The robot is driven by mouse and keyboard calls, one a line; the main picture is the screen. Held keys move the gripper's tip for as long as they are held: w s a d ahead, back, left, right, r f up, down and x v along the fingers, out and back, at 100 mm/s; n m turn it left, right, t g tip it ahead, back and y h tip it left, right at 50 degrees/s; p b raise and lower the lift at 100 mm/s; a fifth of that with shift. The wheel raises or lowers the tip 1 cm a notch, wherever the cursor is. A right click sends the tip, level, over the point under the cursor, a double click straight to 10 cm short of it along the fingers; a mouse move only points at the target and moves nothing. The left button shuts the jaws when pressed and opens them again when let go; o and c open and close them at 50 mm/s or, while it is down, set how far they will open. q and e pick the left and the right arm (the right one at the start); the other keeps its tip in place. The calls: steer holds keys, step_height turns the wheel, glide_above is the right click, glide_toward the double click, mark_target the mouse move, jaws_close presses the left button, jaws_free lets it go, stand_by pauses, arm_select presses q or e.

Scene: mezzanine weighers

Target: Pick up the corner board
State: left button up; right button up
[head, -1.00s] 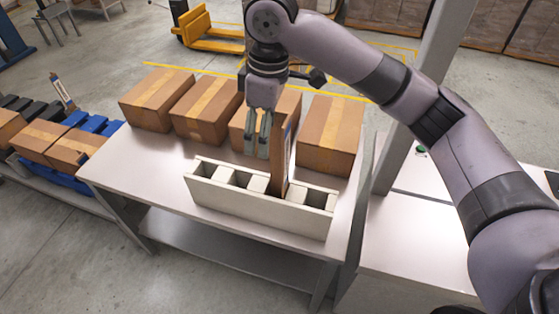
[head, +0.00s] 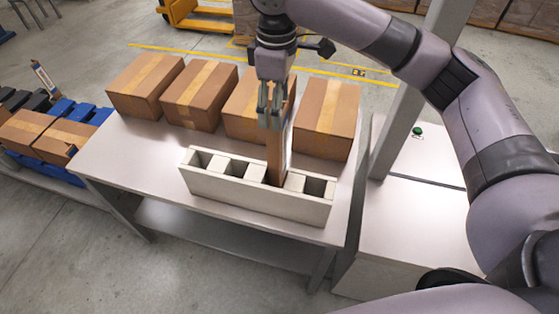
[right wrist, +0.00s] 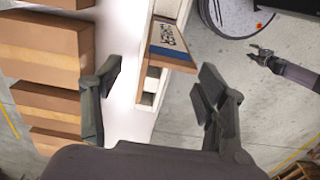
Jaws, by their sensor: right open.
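The corner board (head: 276,160) is a tall brown board standing upright in one compartment of a pale slotted rack (head: 228,192). In the right wrist view the corner board (right wrist: 170,42) shows a white and blue printed label. My right gripper (head: 270,125) is open at the board's upper part and partly covers it in the head view. In the right wrist view the board's end lies ahead, between the lines of the open fingers (right wrist: 158,85), with no visible contact. My left gripper (right wrist: 257,54) appears small at the right of the wrist view; its opening is unclear.
Several taped cartons (head: 199,95) stand in a row behind the rack on the table (head: 130,150). The rack's other visible compartments look empty. A grey post (head: 410,110) rises right of the table. Blue trays with cartons (head: 65,140) stand at the left.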

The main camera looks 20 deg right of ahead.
steer(key=f, duration=0.1)
steer(key=p, duration=0.2)
glide_above(276, 141)
steer(key=s+a, duration=0.1)
steer(key=s, duration=0.1)
steer(key=shift+f, duration=2.75)
steer(key=shift+w, duration=0.15)
steer(key=shift+c, duration=0.6)
jaws_close()
